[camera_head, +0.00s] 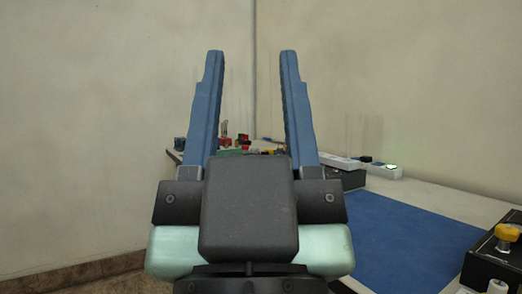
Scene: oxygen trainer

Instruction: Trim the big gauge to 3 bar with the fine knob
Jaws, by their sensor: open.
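My gripper (252,62) fills the middle of the head view. Its two blue fingers point up and stand wide apart, with only wall between their tips. It holds nothing. I cannot make out the big gauge or the fine knob in this view. A black box (492,268) with a yellow knob-like part (508,236) is cut off at the lower right edge. Whether it belongs to the trainer I cannot tell.
A bench (437,195) runs along the right with a blue mat (400,240) on it. A white power strip (340,161) and a dark box (345,179) lie near its back. Several small items sit behind my gripper. Bare walls close the corner.

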